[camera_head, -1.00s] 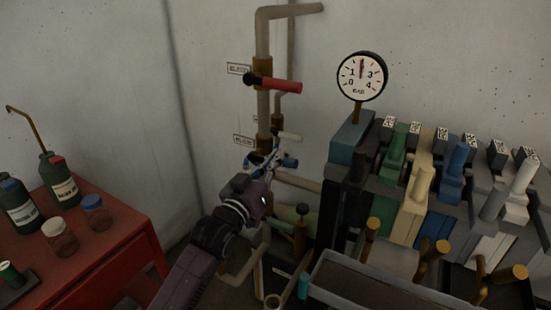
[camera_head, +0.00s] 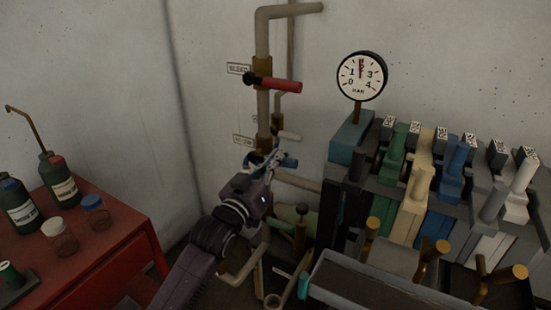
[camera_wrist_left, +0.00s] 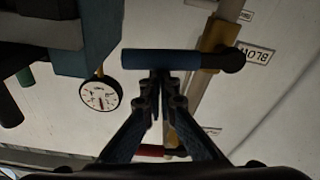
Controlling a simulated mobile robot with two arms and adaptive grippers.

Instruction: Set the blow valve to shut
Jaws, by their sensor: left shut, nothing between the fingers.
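The blow valve's blue lever (camera_wrist_left: 162,60) lies level across the upper part of the left wrist view, beside the label reading "BLOW" (camera_wrist_left: 257,53). Its black hub (camera_wrist_left: 232,58) sits at the brass body on the pipe. In the head view, the blue end (camera_head: 289,162) of the lever shows just right of my left gripper (camera_head: 264,160). The left gripper (camera_wrist_left: 160,80) is shut and empty, its fingertips close together at the lever's edge; I cannot tell whether they touch it. My right gripper is not in view.
A red lever (camera_head: 280,85) sits higher on the same pipe. A pressure gauge (camera_head: 361,77) stands on the machine with coloured levers at right. A red cabinet (camera_head: 110,245) with bottles and jars stands at left. A tray (camera_head: 390,285) is at front right.

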